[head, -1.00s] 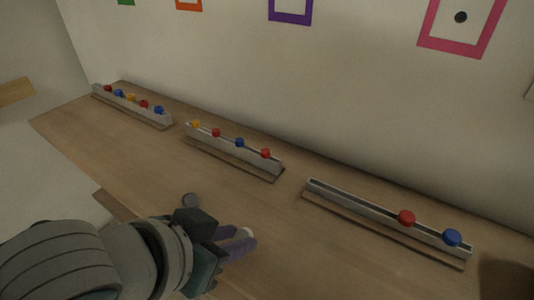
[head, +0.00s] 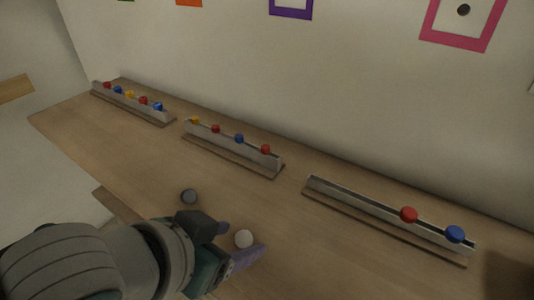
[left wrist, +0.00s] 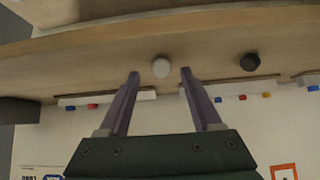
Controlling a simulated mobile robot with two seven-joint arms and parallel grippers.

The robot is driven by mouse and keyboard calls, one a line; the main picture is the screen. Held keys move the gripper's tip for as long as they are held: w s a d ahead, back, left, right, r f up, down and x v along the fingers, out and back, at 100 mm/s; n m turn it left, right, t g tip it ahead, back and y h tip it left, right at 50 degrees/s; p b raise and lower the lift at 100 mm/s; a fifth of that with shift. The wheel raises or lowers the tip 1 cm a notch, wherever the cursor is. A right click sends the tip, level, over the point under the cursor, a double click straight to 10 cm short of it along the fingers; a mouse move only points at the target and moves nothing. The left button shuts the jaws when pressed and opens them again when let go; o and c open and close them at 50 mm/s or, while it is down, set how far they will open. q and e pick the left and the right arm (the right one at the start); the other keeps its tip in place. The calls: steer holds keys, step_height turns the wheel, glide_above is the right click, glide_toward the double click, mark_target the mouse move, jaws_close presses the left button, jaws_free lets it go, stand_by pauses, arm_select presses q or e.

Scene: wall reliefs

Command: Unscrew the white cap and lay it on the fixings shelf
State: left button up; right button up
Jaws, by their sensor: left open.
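Whether a finger touches the cap, I cannot tell. Which surface is the fixings shelf is not marked. My right gripper is not in view.
Three grey rails with coloured knobs stand along the wall: far left (head: 132,106), middle (head: 232,152) and right (head: 385,220). Bare wood lies between the white cap and the right rail.

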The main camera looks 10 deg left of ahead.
arm_select(q)
steer(key=s+a+r+n+g+y+p, duration=0.1)
steer(key=s+a+r+g+p, duration=0.15)
steer(key=s+r, duration=0.2)
steer(key=s+a+r+g+y+p, duration=0.1)
steer(key=s+a+r, duration=0.2)
steer(key=s, duration=0.3)
steer(key=s+a+r+n+g+y+p, duration=0.1)
steer(key=s+a+r, duration=0.15)
steer(key=s, duration=0.35)
step_height(320, 180, up, 36)
steer(key=p, duration=3.5)
steer(key=shift+w, duration=0.35)
steer(key=shift+f, duration=0.1)
